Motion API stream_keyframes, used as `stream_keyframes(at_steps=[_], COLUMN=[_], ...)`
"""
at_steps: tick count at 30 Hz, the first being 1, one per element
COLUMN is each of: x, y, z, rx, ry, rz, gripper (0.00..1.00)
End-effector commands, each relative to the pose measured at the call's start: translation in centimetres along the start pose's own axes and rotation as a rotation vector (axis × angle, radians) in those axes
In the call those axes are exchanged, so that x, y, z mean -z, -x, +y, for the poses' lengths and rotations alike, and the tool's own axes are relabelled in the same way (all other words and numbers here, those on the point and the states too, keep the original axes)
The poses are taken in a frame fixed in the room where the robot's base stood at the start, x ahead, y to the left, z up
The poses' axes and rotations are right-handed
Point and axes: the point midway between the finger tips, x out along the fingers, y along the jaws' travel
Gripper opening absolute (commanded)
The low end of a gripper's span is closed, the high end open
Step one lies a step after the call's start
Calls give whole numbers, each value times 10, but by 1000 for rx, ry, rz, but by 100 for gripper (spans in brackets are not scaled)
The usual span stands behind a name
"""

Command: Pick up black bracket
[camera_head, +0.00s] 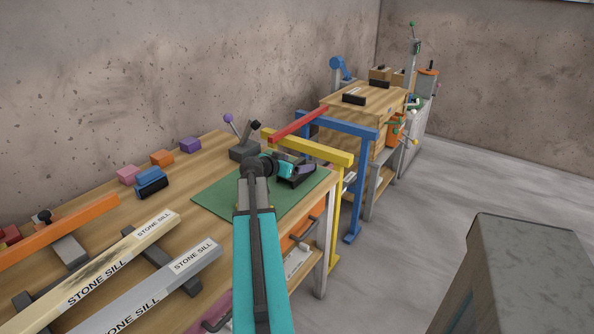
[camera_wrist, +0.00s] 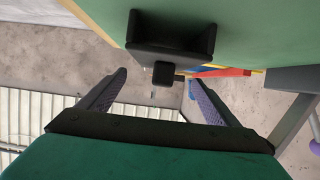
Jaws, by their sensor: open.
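The black bracket (camera_wrist: 172,38) rests on the green mat in the wrist view. It has raised side edges and a small square block facing my gripper. My gripper (camera_wrist: 158,80) is open, with one grey-purple finger on each side of the view. The block lies between the fingertips in the picture, and I cannot tell whether anything touches. In the head view my gripper (camera_head: 303,168) is low over the right part of the green mat (camera_head: 225,197). A dark shape beside it there seems to be the bracket, mostly hidden by the gripper.
A black base with a purple-knobbed lever (camera_head: 229,119) stands behind the mat. A yellow frame (camera_head: 330,152) and a blue frame (camera_head: 350,126) stand at the bench's right end. Stone sills (camera_head: 110,265) lie at left. Coloured blocks (camera_head: 162,158) line the back. Open floor is at right.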

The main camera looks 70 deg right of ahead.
Motion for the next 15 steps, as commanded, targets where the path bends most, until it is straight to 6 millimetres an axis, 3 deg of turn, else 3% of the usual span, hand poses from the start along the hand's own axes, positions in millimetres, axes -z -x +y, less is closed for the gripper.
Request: stream_keyframes(at_steps=[5, 15], x=[1, 1], y=[-6, -40], z=[-1, -2], rx=[0, -1], ry=[0, 1], rz=[0, -1], gripper=[84, 84])
